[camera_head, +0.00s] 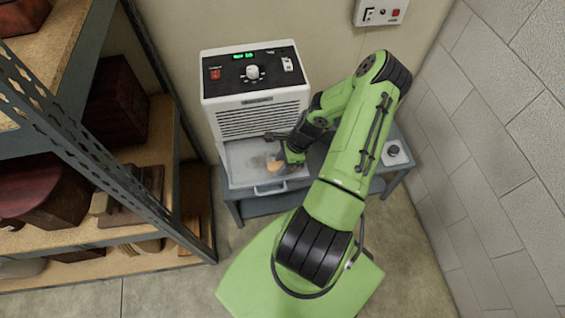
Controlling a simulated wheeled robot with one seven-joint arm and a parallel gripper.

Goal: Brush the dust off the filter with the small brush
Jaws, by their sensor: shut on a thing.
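The white dehumidifier-like unit (256,92) stands on a small grey table against the back wall, with a lit green display on its dark top panel. A pale tray-like filter (241,158) extends at its front, below the louvred grille, with a handle at its front edge. A brownish patch shows on the filter's middle. My gripper (283,163) is low over the filter's right part, shut on the small brush (275,167), of which only a tan-orange part shows. My gripper hides the rest of the brush, and I cannot tell whether the bristles touch the filter.
A metal shelf rack (95,165) with dark red boxes and wooden items stands close on the left. The grey table (252,208) also bears a small item with a dark knob (394,152) at right. A block wall (500,130) bounds the right side.

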